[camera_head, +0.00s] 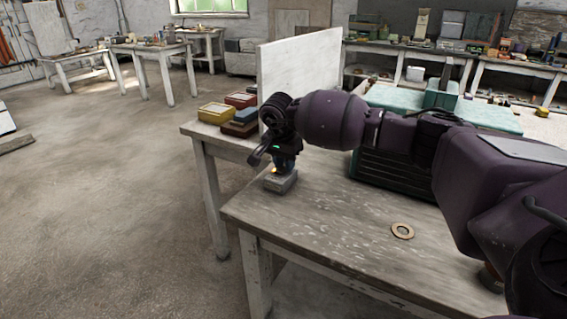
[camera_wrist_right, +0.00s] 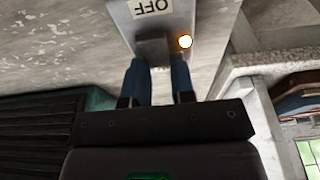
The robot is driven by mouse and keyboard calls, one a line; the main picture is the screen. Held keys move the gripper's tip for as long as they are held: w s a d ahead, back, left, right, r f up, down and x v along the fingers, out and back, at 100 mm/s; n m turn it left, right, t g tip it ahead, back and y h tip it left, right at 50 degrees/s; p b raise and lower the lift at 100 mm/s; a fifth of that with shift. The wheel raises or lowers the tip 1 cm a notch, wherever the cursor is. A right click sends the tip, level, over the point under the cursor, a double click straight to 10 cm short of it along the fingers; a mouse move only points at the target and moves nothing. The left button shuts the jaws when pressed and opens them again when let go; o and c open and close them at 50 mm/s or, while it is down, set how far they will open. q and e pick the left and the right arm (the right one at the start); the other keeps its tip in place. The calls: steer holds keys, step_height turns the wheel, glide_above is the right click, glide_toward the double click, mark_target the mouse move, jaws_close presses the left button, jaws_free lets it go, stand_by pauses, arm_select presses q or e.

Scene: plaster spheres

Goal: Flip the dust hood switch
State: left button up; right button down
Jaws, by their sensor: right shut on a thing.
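The dust hood switch is a small grey box (camera_head: 280,182) near the left corner of the wooden table. In the right wrist view its plate (camera_wrist_right: 180,14) carries a label reading OFF and a lit orange-white lamp (camera_wrist_right: 185,42). My right gripper (camera_head: 281,172) points down right over the box. In the wrist view its two blue fingers (camera_wrist_right: 160,75) reach the switch and are shut on a part of it between them. My left gripper is not in view.
A wooden ring (camera_head: 402,230) lies on the table (camera_head: 330,235) to the right. A dark green ribbed case (camera_head: 372,172) stands behind my right arm.

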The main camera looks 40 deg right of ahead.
mark_target(281, 170)
stand_by(0.3)
steer(key=c, duration=1)
jaws_free()
steer(key=shift+o, duration=0.2)
steer(key=shift+r, duration=0.1)
steer(key=p+v, duration=0.1)
steer(key=v, duration=0.9)
steer(key=shift+r+p, duration=0.3)
steer(key=shift+r, duration=0.05)
steer(key=shift+s+f, duration=0.1)
